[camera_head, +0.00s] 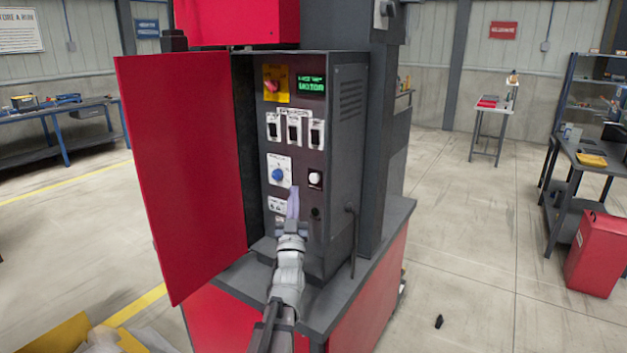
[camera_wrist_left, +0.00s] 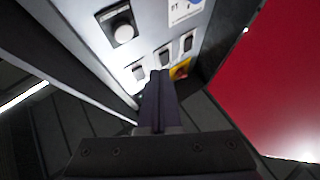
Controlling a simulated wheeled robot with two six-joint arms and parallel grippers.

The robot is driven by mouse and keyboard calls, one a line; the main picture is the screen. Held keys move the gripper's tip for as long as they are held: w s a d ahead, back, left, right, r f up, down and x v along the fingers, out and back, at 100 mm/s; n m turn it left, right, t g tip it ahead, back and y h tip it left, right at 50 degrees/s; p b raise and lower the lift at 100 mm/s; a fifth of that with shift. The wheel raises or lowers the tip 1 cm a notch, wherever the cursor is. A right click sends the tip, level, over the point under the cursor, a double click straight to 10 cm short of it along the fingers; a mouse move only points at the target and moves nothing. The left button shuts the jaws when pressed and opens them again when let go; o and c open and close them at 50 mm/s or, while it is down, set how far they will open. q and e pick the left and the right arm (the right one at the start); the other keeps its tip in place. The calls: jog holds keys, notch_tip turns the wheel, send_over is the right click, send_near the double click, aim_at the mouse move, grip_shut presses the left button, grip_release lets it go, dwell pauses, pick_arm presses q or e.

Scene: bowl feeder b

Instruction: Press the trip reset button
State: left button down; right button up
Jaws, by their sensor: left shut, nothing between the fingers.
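The control panel (camera_head: 297,150) stands inside an open cabinet. A round white push button (camera_head: 315,178) in a black square mount sits right of the blue knob (camera_head: 278,175). It also shows in the wrist view (camera_wrist_left: 123,31), uncovered. I cannot read a label that names the trip reset button. My left gripper (camera_head: 293,192) is shut and empty, its fingers pointing up in front of the lower panel, left of and slightly below the white button. In the wrist view its fingertips (camera_wrist_left: 159,76) appear apart from the white button. My right gripper is not in view.
Three rocker switches (camera_head: 294,131), a red knob on a yellow plate (camera_head: 275,84) and a green-lit display (camera_head: 311,85) are above. A dark round fitting (camera_head: 315,213) sits below the white button. The open red door (camera_head: 185,170) bounds the left; the right side is free.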

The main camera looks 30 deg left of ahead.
aim_at(311, 176)
pick_arm(q)
jog(key=w, duration=0.6)
jog(key=shift+w+d, duration=0.15)
jog(key=shift+d, duration=0.15)
jog(key=shift+w, duration=0.1)
dwell(1.8)
jog(key=shift+w, duration=0.35)
jog(key=shift+w, duration=0.6)
dwell(1.0)
jog(key=shift+d, duration=0.1)
jog(key=shift+s+d, duration=0.15)
jog(key=shift+s, duration=0.75)
